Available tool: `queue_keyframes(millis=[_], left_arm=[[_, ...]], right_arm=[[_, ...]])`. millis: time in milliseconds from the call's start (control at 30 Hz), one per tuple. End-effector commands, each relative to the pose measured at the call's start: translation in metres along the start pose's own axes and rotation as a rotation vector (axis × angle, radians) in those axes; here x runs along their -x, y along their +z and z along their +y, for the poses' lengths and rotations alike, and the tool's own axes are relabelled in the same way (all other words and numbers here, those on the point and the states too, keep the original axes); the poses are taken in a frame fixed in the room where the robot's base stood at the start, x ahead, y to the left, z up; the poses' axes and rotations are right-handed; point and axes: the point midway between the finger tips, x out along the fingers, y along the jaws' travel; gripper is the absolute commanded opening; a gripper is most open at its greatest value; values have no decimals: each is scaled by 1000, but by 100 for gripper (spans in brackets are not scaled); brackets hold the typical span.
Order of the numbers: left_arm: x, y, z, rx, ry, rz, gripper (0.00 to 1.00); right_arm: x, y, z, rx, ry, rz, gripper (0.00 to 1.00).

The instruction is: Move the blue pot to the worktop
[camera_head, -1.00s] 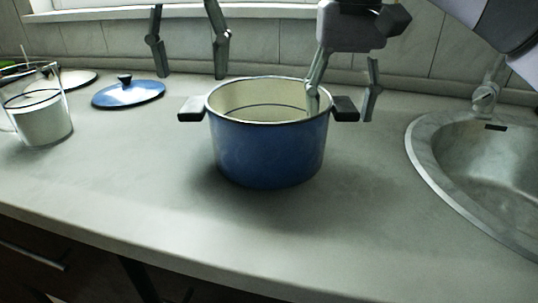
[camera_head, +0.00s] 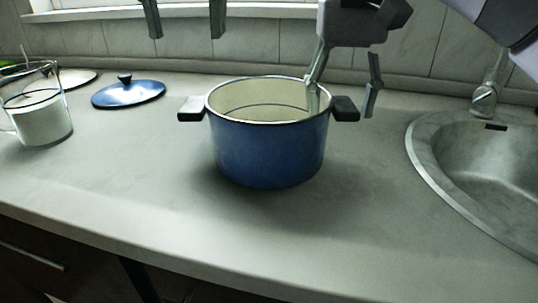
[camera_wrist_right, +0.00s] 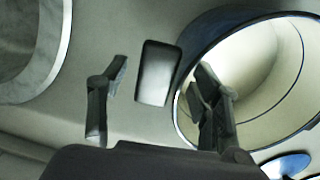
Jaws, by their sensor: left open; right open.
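The blue pot (camera_head: 268,155) stands upright on the grey worktop (camera_head: 150,200), with a cream inside and two dark side handles. My right gripper (camera_head: 342,98) is open at the pot's right side. One finger is inside the rim and the other is outside, beyond the right handle (camera_head: 346,109). In the right wrist view the fingers (camera_wrist_right: 160,105) are spread, with the handle (camera_wrist_right: 157,73) between them and not gripped. My left gripper (camera_head: 186,35) is open and empty, above and behind the pot's left side. Only its fingers show.
A blue lid (camera_head: 128,93) lies on the worktop at the back left, with a pale lid (camera_head: 75,79) behind it. A glass jug with white contents (camera_head: 40,122) stands at the far left. A round sink (camera_head: 480,175) is at the right. The worktop's front is clear.

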Motion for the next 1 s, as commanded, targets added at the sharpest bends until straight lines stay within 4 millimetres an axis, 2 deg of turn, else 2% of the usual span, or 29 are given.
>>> queue_keyframes(millis=[300, 567, 667, 1000], left_arm=[[0, 0, 0, 0, 0, 0, 58], [0, 0, 0, 0, 0, 0, 58], [0, 0, 0, 0, 0, 0, 58], [0, 0, 0, 0, 0, 0, 58]], right_arm=[[55, 0, 0, -5, 1, 10, 58], [88, 1, 0, -7, 0, 11, 58], [88, 0, 0, -2, 7, -8, 58], [106, 0, 0, -3, 4, -6, 58]])
